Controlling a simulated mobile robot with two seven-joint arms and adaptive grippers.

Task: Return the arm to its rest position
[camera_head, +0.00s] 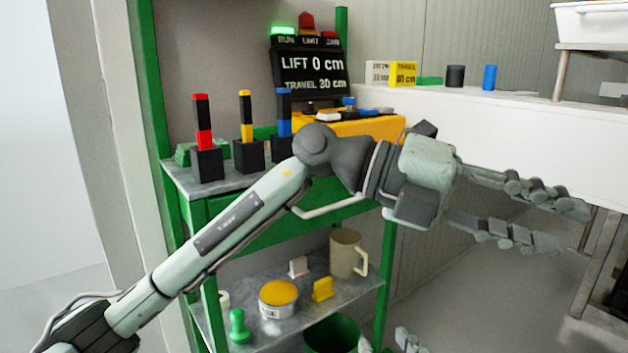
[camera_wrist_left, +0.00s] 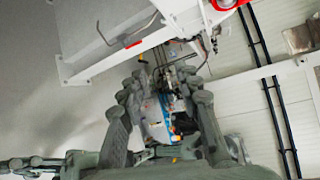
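My left arm crosses the head view from the lower left, in front of the green cart. My left gripper (camera_head: 572,226) points right, with its two fingers spread apart and nothing between them. In the left wrist view my left gripper (camera_wrist_left: 163,88) also has its fingers apart on either side of a gap. White and blue machinery shows through that gap, further off. Only finger parts of my right gripper (camera_head: 408,341) show at the bottom edge of the head view. The rest of it is cut off, so its opening cannot be told.
The green cart (camera_head: 240,238) holds red, yellow and blue posts, a yellow block (camera_head: 350,126) and a display (camera_head: 310,68). Its lower shelf holds a beige mug (camera_head: 347,254) and a yellow-topped tin (camera_head: 278,297). A white bench (camera_head: 500,122) stands behind; floor at lower right is open.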

